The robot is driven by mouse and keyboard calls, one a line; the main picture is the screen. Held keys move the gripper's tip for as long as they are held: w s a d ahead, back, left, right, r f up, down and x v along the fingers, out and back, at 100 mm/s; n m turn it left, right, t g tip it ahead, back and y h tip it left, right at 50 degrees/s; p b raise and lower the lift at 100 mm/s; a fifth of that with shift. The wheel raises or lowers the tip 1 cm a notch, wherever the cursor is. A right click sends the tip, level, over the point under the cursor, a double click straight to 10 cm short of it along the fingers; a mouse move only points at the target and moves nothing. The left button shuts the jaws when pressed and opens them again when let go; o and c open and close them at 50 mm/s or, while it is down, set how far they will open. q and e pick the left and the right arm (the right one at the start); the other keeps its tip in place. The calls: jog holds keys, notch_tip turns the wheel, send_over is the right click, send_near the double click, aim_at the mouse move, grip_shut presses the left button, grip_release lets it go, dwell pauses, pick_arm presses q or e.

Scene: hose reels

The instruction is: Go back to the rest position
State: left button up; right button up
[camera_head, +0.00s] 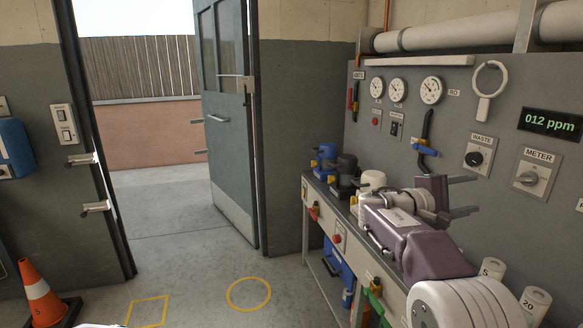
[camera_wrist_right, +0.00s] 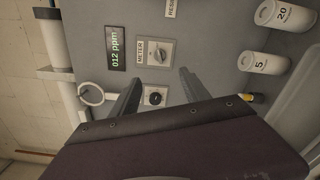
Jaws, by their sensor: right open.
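My right gripper (camera_head: 470,195) is held above the bench in front of the grey wall panel, its two dark fingers spread apart and pointing right. In the right wrist view the open fingers (camera_wrist_right: 160,86) have nothing between them but the panel behind. The waste knob (camera_wrist_right: 155,97) shows between the fingers, and the meter knob (camera_wrist_right: 159,52) lies just past them. I cannot tell how far the fingertips are from the panel. My left gripper is not in view.
The bench (camera_head: 322,212) runs along the right wall, with several pump-like units (camera_head: 345,172) on it. Two white cylinders (camera_head: 534,302) stand near my right arm. The floor (camera_head: 195,270) is clear towards the open door (camera_head: 230,140); a cone (camera_head: 40,292) stands left.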

jog(key=s+a+f+g+y, duration=0.1)
jog(key=s+a+f+y, duration=0.15)
jog(key=s+f, duration=0.4)
jog(key=s+a+f+g+y, duration=0.1)
jog(key=s+a+f+y, duration=0.2)
jog(key=f, duration=0.7)
jog(key=s+a+f+g+y, duration=0.1)
jog(key=s+f+y, duration=0.35)
jog(key=f, duration=0.35)
jog(key=s+a+f+m+g+y, duration=0.2)
jog(key=s+a+f+m+y, duration=0.5)
jog(key=s+a+f, duration=0.65)
pick_arm(q)
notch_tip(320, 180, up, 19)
jog(key=p, duration=1.9)
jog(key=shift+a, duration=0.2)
pick_arm(e)
jog(key=w+a+r+t, duration=0.1)
jog(key=w+a+r, duration=0.1)
jog(key=r, duration=1.6)
jog(key=shift+w+a+r+y, duration=0.2)
jog(key=shift+w+r+y, duration=0.1)
jog(key=shift+w+r, duration=0.15)
